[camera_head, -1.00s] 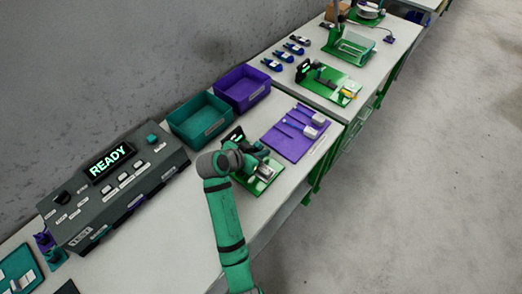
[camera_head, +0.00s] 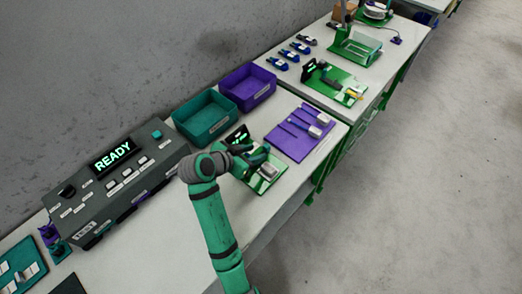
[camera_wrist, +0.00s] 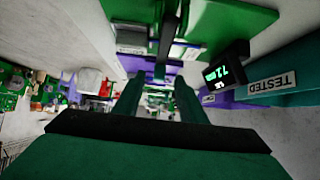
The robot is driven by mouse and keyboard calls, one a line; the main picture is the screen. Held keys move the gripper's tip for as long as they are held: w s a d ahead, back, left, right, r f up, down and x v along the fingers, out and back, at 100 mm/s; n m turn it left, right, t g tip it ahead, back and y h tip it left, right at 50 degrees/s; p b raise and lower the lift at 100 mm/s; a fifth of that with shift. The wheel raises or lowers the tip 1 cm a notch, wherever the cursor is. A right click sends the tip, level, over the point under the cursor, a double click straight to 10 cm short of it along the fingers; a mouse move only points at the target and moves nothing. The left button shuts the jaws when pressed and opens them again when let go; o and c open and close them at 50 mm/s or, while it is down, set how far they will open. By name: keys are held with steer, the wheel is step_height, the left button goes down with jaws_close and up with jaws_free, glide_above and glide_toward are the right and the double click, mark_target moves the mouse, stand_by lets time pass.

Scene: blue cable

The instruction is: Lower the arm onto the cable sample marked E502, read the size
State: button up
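My gripper (camera_head: 256,157) is over the near green fixture plate (camera_head: 262,184) on the bench. In the wrist view my gripper's two dark green fingers (camera_wrist: 157,85) stand apart with nothing seen between them. The fixture's small black display (camera_wrist: 226,72) shows upside down there, with lit digits that look like 72 but are hard to read. The green plate also shows at the top of the wrist view (camera_wrist: 235,22), with a dark bar and pale parts by it. I cannot make out any E502 mark, and my arm partly hides the fixture in the head view.
A teal bin (camera_head: 207,117) and a purple bin (camera_head: 247,88) stand behind the fixture. A purple tray (camera_head: 290,142) with tools lies to its right. A grey console reading READY (camera_head: 120,180) is at left. Another green fixture (camera_head: 345,92) and several blue pieces (camera_head: 290,55) are farther back.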

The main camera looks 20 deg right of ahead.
steer(key=shift+v, duration=1.8)
steer(key=shift+w+f, duration=0.1)
steer(key=shift+w, duration=0.05)
